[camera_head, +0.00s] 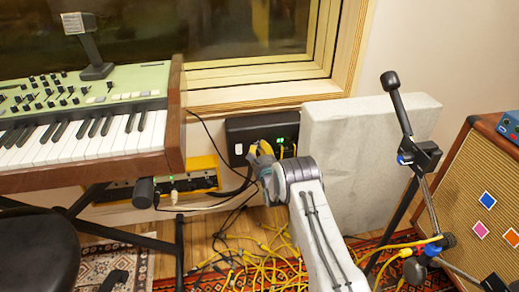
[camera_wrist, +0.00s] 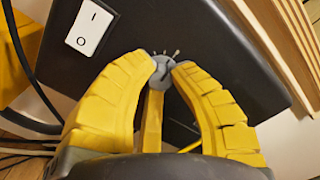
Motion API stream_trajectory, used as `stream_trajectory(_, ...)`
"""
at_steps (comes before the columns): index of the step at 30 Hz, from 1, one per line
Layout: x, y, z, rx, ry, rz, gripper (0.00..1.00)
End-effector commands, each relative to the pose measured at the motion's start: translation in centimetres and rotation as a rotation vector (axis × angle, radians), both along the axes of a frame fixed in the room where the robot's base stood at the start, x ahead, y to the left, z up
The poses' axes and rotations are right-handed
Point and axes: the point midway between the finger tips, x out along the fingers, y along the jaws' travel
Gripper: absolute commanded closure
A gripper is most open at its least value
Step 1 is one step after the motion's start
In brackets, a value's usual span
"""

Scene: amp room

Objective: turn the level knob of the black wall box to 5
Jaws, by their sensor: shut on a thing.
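The black wall box (camera_head: 238,131) is mounted on the wall below the window, right of the keyboard. It also fills the middle of the wrist view (camera_wrist: 190,32). A grey level knob (camera_wrist: 162,66) sits on its face, with small pale marks above it. My gripper (camera_wrist: 164,68) has yellow fingers, shut on the knob from both sides. In the head view my gripper (camera_head: 256,150) is at the box and hides the knob. The knob's pointer is too small to read, and no numbers are legible.
A white rocker switch (camera_wrist: 89,28) is left of the knob. Green lights and yellow cables (camera_head: 288,150) are at the box's right. The keyboard (camera_head: 90,130) stands left, a grey panel (camera_head: 365,135) right. Yellow cables (camera_head: 265,262) lie on the floor.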

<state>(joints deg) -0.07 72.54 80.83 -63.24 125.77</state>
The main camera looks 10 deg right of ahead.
Motion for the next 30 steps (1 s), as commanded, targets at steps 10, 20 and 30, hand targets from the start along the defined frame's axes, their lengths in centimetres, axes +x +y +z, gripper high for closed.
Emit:
stream_trajectory(10,0.1,0.26,0.32,0.137,-0.006,0.004,1.0)
stream_trajectory(20,0.11,0.26,0.4,0.163,-0.008,0.004,1.0)
stream_trajectory(30,0.11,0.25,0.4,0.162,-0.008,0.004,0.71)
